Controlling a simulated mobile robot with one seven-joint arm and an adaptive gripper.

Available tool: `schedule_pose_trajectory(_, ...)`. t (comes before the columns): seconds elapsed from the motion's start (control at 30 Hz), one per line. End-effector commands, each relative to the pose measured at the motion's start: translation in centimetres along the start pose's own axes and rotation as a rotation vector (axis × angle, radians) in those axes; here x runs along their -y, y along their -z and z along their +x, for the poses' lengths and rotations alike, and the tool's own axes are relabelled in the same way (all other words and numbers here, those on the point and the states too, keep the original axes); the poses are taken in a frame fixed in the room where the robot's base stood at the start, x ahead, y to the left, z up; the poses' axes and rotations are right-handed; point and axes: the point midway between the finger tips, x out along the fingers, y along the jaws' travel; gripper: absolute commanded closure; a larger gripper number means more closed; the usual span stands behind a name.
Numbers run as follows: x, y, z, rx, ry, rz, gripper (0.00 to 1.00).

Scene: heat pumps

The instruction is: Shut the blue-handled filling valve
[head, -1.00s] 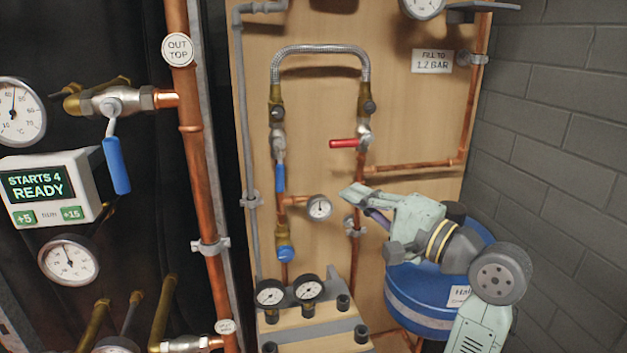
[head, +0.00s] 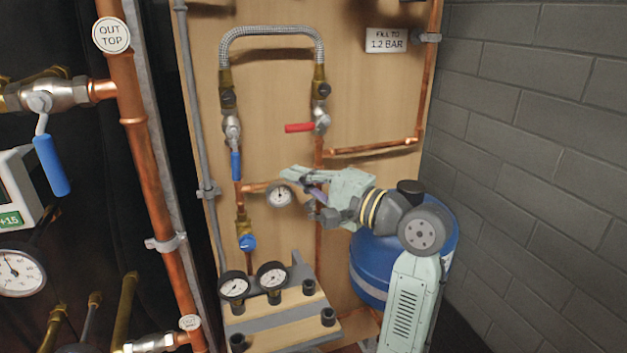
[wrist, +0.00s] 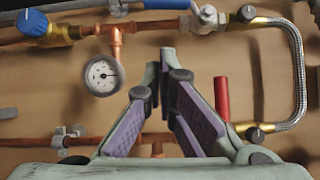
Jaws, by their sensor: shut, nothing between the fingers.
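The blue-handled filling valve (head: 232,130) is on the left pipe of the wooden board, below the braided hose. Its blue lever (head: 236,165) points down, in line with the pipe. In the wrist view the blue lever (wrist: 165,4) is cut by the top edge, also along its pipe, with the valve body (wrist: 205,18) at its right. My gripper (head: 293,174) is right of the lever and apart from it, in front of the board near the small gauge. In the wrist view its purple-padded fingers (wrist: 168,72) are shut and empty.
A red lever (head: 300,127) sits crosswise on the right pipe, close above my gripper; it also shows in the wrist view (wrist: 221,98). A small gauge (head: 279,196) and a blue knob (head: 247,242) are lower. A blue vessel (head: 372,278) stands behind my arm.

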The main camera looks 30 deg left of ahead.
Motion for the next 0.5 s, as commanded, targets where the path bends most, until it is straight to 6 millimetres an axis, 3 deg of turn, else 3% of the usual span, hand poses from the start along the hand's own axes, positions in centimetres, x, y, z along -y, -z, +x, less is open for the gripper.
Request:
schedule_pose_trajectory(0.2,0.2,-0.7,4.4,0.004,-0.001,-0.001,1.00)
schedule_pose_trajectory(0.5,0.1,-2.7,6.4,0.000,0.000,-0.001,1.00)
